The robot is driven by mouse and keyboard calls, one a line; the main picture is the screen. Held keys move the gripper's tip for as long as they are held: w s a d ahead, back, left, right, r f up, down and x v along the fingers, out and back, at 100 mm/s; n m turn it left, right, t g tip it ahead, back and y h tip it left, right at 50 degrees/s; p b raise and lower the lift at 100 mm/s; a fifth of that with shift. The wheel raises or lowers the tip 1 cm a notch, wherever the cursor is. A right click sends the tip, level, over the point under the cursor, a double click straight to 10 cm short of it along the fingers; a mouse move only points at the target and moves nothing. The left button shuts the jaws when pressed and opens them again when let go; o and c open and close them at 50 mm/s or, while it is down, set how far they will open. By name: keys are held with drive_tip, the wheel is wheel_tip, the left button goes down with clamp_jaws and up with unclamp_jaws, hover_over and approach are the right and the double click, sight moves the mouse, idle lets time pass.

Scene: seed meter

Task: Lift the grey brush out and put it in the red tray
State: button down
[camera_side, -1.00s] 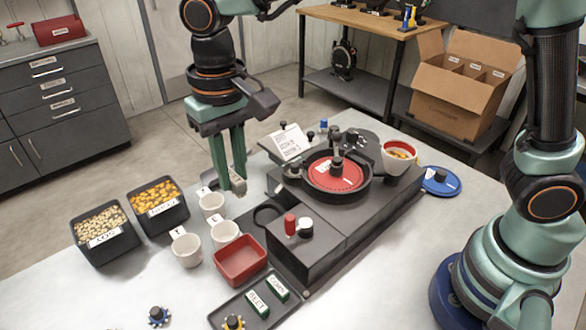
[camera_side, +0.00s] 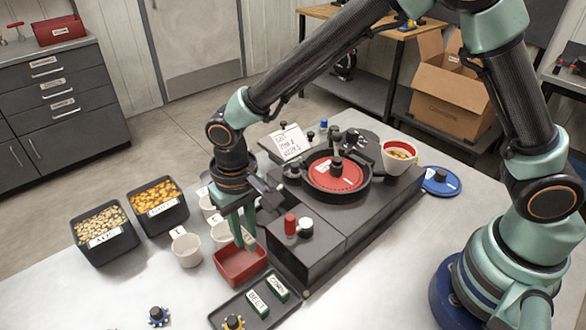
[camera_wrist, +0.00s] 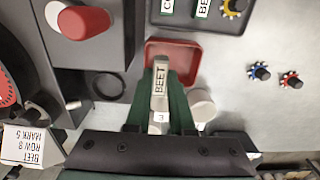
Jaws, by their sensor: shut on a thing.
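The red tray (camera_side: 238,277) sits on the white table, left of the dark machine block. In the wrist view the tray (camera_wrist: 188,58) lies behind my fingertips. My gripper (camera_side: 240,245) points down over the tray, fingertips at about its rim. The fingers hide most of the brush in the side view. I cannot tell whether it touches the tray floor.
White cups (camera_side: 186,250) stand close left of the tray. Two seed bins (camera_side: 104,236) are farther left. A black tray (camera_side: 228,311) with green labelled pieces lies in front. The seed meter with a red disc (camera_side: 336,174) is to the right.

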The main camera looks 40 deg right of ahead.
sight(245, 234)
drive_tip(key=shift+f, duration=0.85)
drive_tip(key=c, duration=0.7)
unclamp_jaws()
wheel_tip(245, 234, up, 12)
drive_tip(key=shift+r, duration=0.1)
